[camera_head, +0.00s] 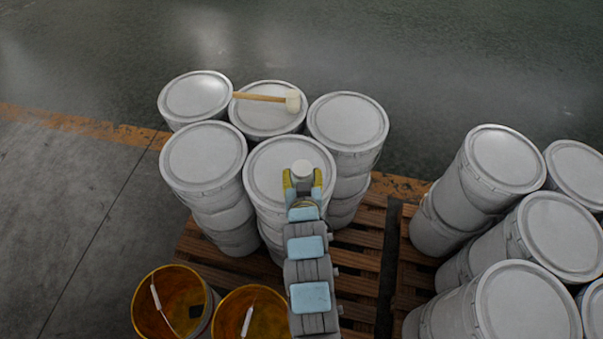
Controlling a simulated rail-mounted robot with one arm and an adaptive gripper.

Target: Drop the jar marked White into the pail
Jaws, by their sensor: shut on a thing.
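My gripper (302,186) is over the lid of the front middle drum of the left group. Its yellow fingers are shut on a small white round-topped jar (302,167). No marking on the jar can be read from here, and its lower part is hidden. I cannot tell whether the jar touches the lid below it. Two open pails with orange-yellow insides stand at the bottom left: a left pail (146,299) and a right pail (231,312), cut off by the frame's lower edge. Each shows a white handle grip. Which one the task means cannot be told.
Stacked white lidded drums (204,155) stand on a wooden pallet (357,261). A wooden-handled mallet (262,97) lies on a back drum's lid. More drums (503,160) crowd the right. Bare floor (70,200) is free at the left.

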